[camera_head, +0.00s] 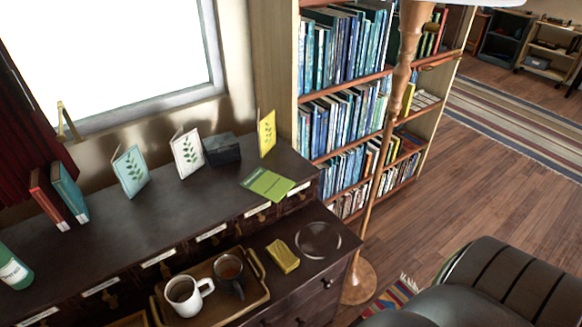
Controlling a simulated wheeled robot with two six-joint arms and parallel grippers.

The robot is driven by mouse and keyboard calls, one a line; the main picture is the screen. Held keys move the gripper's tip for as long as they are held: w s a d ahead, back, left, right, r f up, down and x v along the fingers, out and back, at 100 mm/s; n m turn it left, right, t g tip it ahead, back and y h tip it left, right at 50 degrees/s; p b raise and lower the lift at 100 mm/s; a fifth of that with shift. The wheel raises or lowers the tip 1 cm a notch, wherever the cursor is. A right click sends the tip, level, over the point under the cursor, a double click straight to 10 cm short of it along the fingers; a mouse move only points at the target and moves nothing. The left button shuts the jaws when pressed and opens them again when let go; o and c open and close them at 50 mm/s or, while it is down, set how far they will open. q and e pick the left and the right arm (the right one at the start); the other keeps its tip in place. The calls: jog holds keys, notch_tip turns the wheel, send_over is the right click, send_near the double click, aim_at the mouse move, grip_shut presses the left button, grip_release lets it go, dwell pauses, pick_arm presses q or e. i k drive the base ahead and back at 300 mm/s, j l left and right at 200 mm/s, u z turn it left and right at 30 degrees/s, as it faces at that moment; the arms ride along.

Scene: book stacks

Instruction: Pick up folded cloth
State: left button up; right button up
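A small yellow block-like thing (283,257), which looks like a folded cloth, lies on the lower dark cabinet top between the wooden tray and a round dish. A flat green thing (267,185) in two shades lies on the upper cabinet top near its right end; I cannot tell if it is cloth or paper. Neither of my grippers shows in the head view.
The wooden tray (256,304) holds a white mug (186,295) and a dark mug (229,272). A clear round dish (318,240) sits right of it. Standing cards line the upper top. A lamp pole (375,170) and black armchair (520,280) stand right.

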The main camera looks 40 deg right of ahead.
aim_at(278, 251)
jog(key=z, duration=1.1)
